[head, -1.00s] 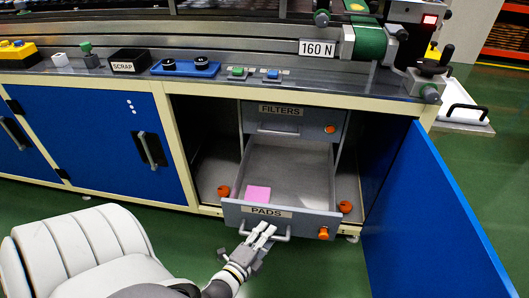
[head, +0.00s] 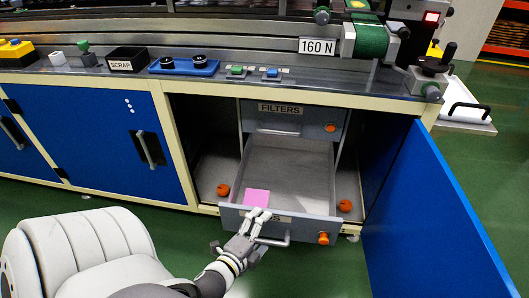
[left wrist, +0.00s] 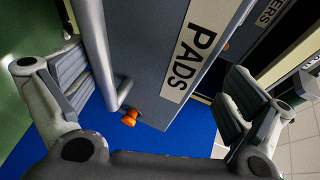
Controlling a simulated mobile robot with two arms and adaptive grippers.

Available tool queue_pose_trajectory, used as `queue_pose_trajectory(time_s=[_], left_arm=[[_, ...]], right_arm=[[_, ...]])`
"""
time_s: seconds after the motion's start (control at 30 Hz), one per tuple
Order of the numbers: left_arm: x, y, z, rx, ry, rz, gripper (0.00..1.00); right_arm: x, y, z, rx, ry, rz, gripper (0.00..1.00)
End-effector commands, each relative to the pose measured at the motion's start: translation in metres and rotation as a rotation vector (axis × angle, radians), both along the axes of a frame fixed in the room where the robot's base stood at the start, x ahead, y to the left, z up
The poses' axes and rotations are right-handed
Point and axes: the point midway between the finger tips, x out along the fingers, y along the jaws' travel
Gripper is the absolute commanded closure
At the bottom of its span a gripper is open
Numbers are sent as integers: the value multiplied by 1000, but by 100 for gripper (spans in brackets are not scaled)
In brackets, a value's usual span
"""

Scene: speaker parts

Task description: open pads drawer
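The grey pads drawer (head: 300,229) stands pulled well out of the cabinet, with a pink pad (head: 256,198) inside at its left. Its bar handle (head: 278,242) is on the front, and it also shows in the left wrist view (left wrist: 95,45). The PADS label (left wrist: 188,52) is partly covered by my fingers in the head view. My left gripper (head: 258,222) is at the drawer front. In the left wrist view its fingers (left wrist: 160,90) are wide apart, with the handle and label showing between them, the handle nearer the left finger. My right gripper is not in view.
The filters drawer (head: 290,122) above is shut. A blue cabinet door (head: 430,220) stands swung open at right. Orange knobs (head: 223,190) sit on both sides of the drawer. Green floor (head: 180,235) is clear in front.

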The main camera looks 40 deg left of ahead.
Motion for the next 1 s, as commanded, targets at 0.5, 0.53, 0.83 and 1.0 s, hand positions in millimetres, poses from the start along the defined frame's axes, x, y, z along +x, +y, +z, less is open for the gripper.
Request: queue_pose_trajectory(time_s=[0.5,0.53,0.83,1.0], left_arm=[[-14,0,13,17,-13,-4,39],[-16,0,13,17,-13,-4,40],[-38,-5,13,9,-6,-2,65],[-51,-7,13,5,-2,-1,65]], right_arm=[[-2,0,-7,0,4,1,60],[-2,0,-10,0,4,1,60],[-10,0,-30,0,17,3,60],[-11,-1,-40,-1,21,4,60]])
